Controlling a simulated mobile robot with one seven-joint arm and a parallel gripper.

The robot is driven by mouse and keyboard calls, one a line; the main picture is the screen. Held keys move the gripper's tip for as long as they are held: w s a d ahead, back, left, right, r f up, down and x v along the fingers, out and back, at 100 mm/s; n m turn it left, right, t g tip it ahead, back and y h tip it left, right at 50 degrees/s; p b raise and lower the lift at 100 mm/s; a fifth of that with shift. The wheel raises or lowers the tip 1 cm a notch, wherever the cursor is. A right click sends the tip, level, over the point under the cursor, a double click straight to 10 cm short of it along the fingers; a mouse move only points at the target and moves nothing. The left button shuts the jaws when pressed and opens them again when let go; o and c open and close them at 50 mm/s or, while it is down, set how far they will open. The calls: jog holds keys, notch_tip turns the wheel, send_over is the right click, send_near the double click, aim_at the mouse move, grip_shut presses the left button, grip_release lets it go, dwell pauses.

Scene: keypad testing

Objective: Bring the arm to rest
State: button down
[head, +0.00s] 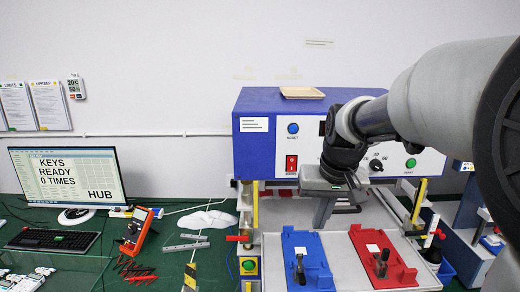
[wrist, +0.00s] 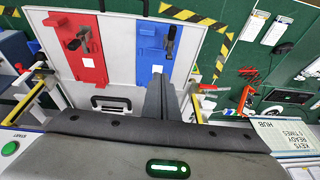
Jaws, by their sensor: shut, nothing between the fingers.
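My gripper (head: 322,222) hangs from my arm in front of the blue-and-white machine (head: 253,150), fingers pointing down, above the far part of the machine's light work plate (head: 340,240). Its fingers are shut with nothing between them; they also show in the wrist view (wrist: 167,84). A blue fixture (head: 307,262) and a red fixture (head: 383,258) lie on the plate, apart from my gripper. In the wrist view the red fixture (wrist: 75,45) and blue fixture (wrist: 162,45) show upside down. My arm hides part of the machine's front panel.
A monitor (head: 68,176) reading "KEYS READY 0 TIMES HUB", a keyboard (head: 53,239) and an orange meter (head: 138,228) stand on the green table at left. A tray (head: 302,92) sits on the machine. A red-handled lever (head: 237,238) stands left of the plate.

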jog(key=s+r+t, duration=0.1)
jog(key=s+t, duration=0.1)
jog(key=s, duration=1.8)
jog(key=shift+s+h, duration=0.3)
jog(key=shift+a+r, duration=0.1)
